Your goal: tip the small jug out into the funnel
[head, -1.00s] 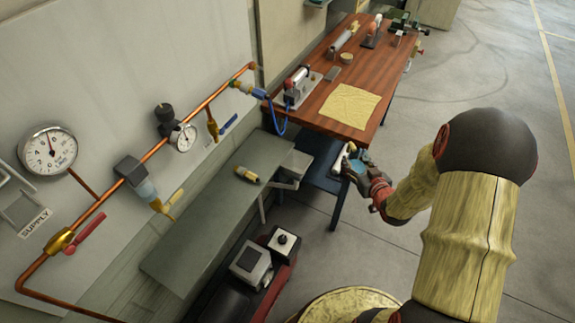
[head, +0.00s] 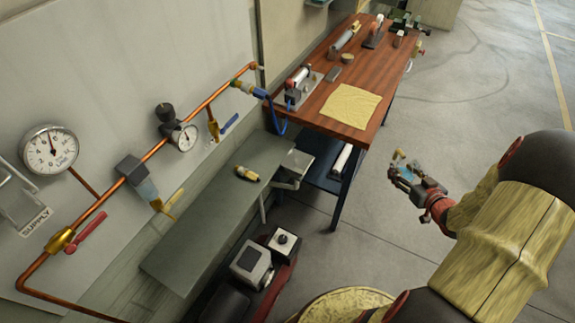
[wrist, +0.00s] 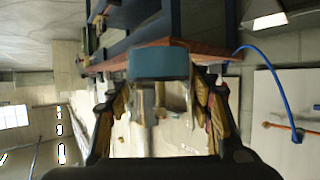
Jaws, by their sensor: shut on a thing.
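My gripper (head: 404,172) is at the right, past the front corner of the workbench and clear of it. It is shut on a small teal vessel (wrist: 158,63), which I take to be the small jug. In the wrist view the vessel shows a teal round side beyond the fingers, with a pale grey part reaching back between them. In the head view it is a small bluish patch (head: 408,173), partly hidden by the fingers. Its tilt and contents cannot be told. I cannot make out a funnel with certainty in either view.
The wooden workbench (head: 382,75) holds a yellow cloth (head: 350,105) and several tools. A grey shelf (head: 215,210) along the wall bears a small yellow-and-dark item (head: 247,173). Copper pipe (head: 105,195) with gauges runs above it. Open floor (head: 345,235) lies between shelf and gripper.

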